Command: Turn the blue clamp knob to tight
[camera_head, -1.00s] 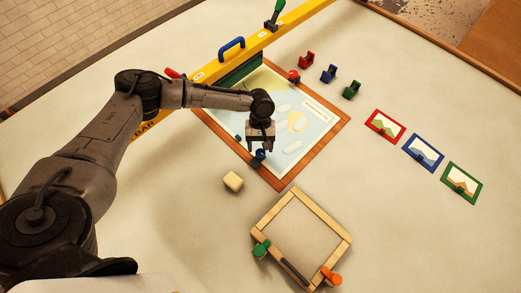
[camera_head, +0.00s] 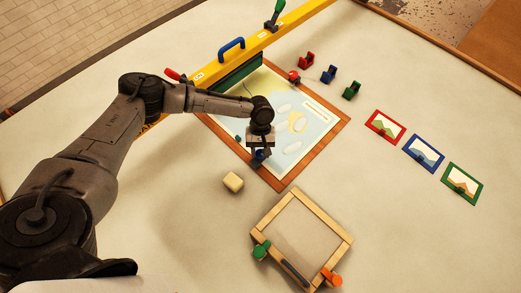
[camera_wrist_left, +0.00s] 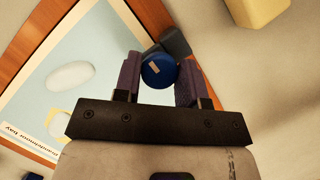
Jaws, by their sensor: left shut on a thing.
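The blue clamp knob (camera_wrist_left: 157,71) is round with a pale mark on its face, and it sits at the edge of the framed map (camera_head: 297,150). In the left wrist view it lies between the two fingers of my left gripper (camera_wrist_left: 160,82). In the head view my left gripper (camera_head: 259,156) reaches down over the knob and hides most of it. The gripper is shut on the knob. A dark clamp body (camera_wrist_left: 176,42) shows beside the knob at the wooden frame. I cannot tell from the mark how tight the knob is. My right gripper is not in view.
A small wooden frame (camera_head: 332,210) with green and orange knobs stands below. A yellow bar (camera_head: 290,24) with a blue handle runs behind the map. Three small clamps and three pictures lie to the right.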

